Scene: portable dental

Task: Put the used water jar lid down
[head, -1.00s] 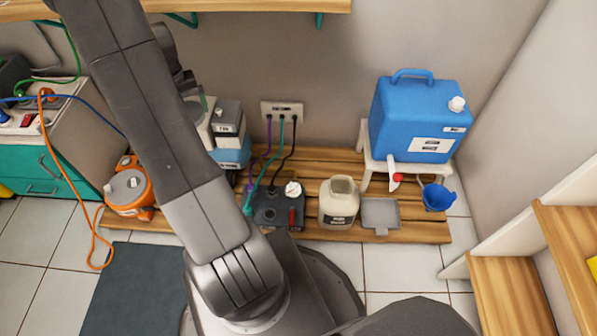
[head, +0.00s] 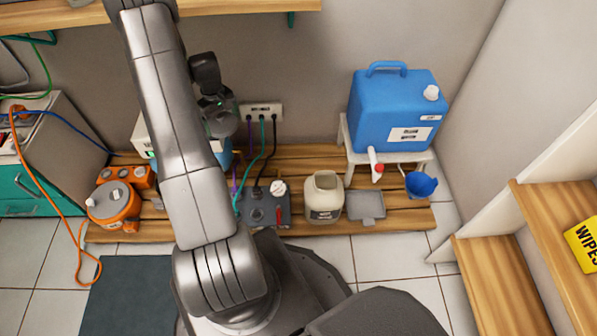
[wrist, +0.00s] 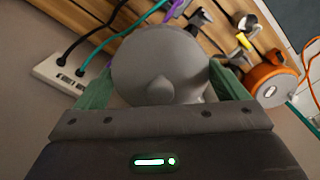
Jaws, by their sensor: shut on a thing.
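My gripper (wrist: 163,92) is shut on a round grey lid (wrist: 160,62) with a small knob, its green fingers at either side of the lid's edge. In the head view the lid (head: 221,123) is partly seen beside my arm, held up near the wall, above the wooden slat platform. A cream jar (head: 324,197) with a dark label stands open and upright on the platform, to the right of and below the lid. I cannot tell the exact height of the lid over the platform.
A grey square tray (head: 366,205) lies right of the jar, and a dark box (head: 265,210) with cables left of it. A blue water container (head: 395,110) sits on a white stand. An orange canister (head: 114,205) stands left. A socket strip (wrist: 70,75) is on the wall.

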